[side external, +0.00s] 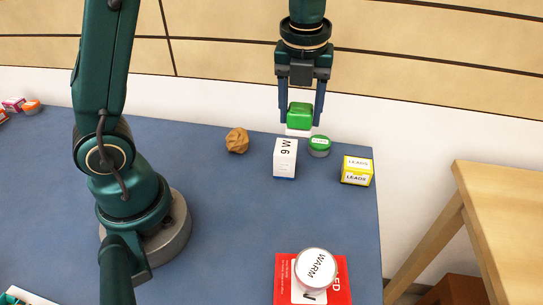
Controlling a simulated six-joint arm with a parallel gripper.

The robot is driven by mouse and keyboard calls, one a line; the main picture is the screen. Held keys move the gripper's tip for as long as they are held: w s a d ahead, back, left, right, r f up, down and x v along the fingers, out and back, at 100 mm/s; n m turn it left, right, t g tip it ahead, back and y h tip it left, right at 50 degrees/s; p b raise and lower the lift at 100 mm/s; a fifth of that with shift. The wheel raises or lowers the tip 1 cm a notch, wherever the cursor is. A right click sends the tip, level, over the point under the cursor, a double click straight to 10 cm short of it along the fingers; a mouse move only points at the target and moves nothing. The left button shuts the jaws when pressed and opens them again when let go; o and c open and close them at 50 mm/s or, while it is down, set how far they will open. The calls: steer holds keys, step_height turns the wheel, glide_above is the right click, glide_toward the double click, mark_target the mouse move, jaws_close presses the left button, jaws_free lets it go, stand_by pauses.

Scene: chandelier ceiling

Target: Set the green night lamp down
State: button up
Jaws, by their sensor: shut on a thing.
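The green night lamp (299,116) is a small green block with a white lower part. My gripper (299,112) points down and is shut on the lamp, with one blue finger on each side. The lamp is near the back edge of the blue table (220,210), just behind a white box marked "9 W" (285,158). I cannot tell whether its white base touches the table or hangs above it, since the white wall lies behind and the box is close in front.
A green-lidded round tin (319,146) stands close to the right of the lamp. A yellow "LEADS" box (357,170) is at the right edge, a brown crumpled lump (237,140) to the left. A "WARM" tin (315,267) sits on a red box (338,287) in front. The table's middle is clear.

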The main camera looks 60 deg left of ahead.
steer(key=shift+d+f, duration=0.1)
steer(key=shift+d, duration=0.5)
steer(key=d+f, duration=0.2)
steer(key=d, duration=0.2)
steer(key=d+f, duration=0.2)
steer(key=d, duration=0.2)
steer(key=d+f, duration=0.3)
steer(key=shift+w+d, duration=0.3)
steer(key=shift+d, duration=0.1)
steer(key=shift+f, duration=2)
steer(key=o, duration=1.4)
steer(key=shift+f, duration=0.1)
steer(key=shift+c, duration=0.2)
